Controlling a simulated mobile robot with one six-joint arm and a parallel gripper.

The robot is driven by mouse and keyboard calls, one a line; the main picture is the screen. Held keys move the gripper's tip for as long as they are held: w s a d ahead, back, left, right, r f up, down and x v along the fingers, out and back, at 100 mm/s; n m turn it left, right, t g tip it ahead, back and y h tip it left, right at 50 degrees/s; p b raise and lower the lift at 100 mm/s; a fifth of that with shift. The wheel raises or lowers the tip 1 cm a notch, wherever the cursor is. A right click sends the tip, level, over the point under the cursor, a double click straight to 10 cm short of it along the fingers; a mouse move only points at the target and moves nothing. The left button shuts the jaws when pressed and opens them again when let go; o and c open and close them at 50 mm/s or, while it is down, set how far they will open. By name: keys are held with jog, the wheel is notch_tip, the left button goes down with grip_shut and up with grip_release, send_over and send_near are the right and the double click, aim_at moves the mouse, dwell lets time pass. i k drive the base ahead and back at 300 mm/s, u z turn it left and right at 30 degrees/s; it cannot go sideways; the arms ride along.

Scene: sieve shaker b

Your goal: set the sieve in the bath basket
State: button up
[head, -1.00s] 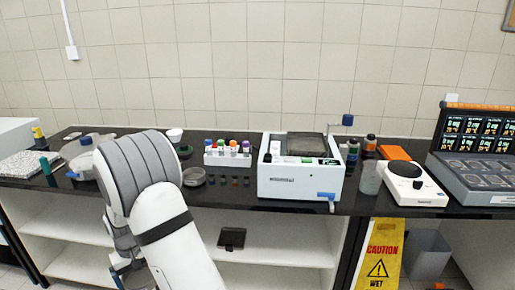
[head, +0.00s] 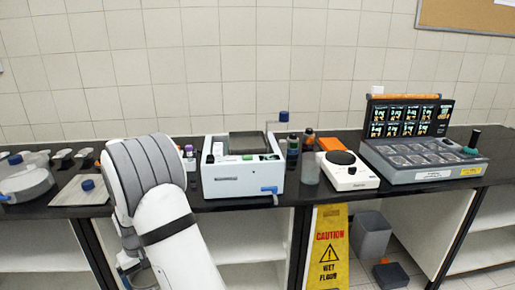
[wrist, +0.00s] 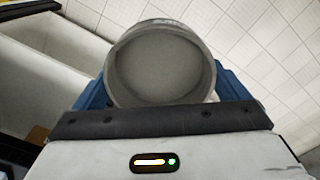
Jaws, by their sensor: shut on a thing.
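The sieve (wrist: 160,65) is a round grey ring with a pale mesh face, filling the upper middle of the wrist view. My gripper (wrist: 163,88) is shut on it, with a blue finger on each side. In the head view my arm hides most of the gripper and sieve, low at the left, below the bench top. The bath (head: 230,182) is a white box with a blue tap on the black bench, right of my arm. A dark grey opening (head: 250,144) shows in its top; I cannot make out the basket clearly.
Bottles (head: 310,160) and a white hotplate-like device (head: 348,172) stand right of the bath. A grey device with screens (head: 425,160) is farther right. A tray (head: 80,192) lies left of my arm. A yellow caution sign (head: 328,245) stands below the bench front.

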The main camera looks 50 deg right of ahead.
aim_at(247, 147)
jog(key=u, duration=0.75)
jog(key=i, duration=0.1)
jog(key=z, duration=2.05)
